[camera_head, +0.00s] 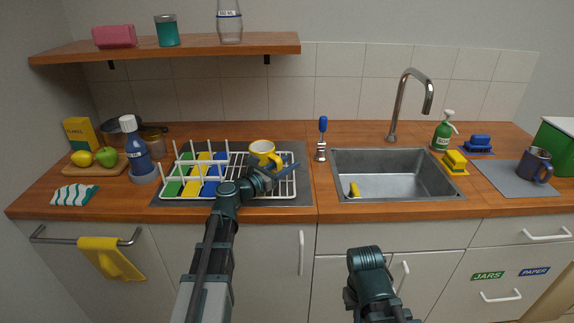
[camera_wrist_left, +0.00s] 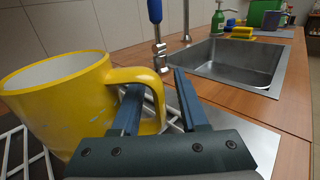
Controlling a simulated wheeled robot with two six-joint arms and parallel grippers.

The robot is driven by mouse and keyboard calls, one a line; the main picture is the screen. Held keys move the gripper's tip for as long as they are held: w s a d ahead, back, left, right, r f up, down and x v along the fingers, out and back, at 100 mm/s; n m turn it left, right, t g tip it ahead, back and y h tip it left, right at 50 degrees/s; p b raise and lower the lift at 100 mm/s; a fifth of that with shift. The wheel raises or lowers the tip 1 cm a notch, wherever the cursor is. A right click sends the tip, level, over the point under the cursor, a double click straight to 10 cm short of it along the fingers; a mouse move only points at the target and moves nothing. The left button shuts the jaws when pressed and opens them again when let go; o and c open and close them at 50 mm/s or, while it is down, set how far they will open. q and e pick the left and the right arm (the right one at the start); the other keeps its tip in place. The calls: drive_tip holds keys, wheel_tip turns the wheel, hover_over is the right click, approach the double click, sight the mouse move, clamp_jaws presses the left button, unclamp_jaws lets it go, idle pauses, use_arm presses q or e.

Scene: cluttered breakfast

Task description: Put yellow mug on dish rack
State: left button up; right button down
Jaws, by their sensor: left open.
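The yellow mug (camera_head: 262,148), white inside, stands about upright at the right end of the white wire dish rack (camera_head: 295,183). In the left wrist view the mug (camera_wrist_left: 62,105) fills the left side, with its handle toward the fingers. My left gripper (camera_head: 284,171) is open at the mug's right side. In the left wrist view one finger of the gripper (camera_wrist_left: 158,84) overlaps the handle and the other is clear to the right. I cannot tell whether that finger touches the handle. Of my right arm only a part shows at the bottom of the head view; its gripper is out of view.
Several green, yellow and blue plates (camera_head: 210,187) fill the rack's left part. A blue-handled brush (camera_head: 322,125) stands between rack and sink (camera_head: 395,180). A blue bottle (camera_head: 131,143) is left of the rack. A shelf (camera_head: 180,45) hangs above. The counter's front strip is clear.

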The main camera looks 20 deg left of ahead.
use_arm(q)
drive_tip(key=v, duration=1.2)
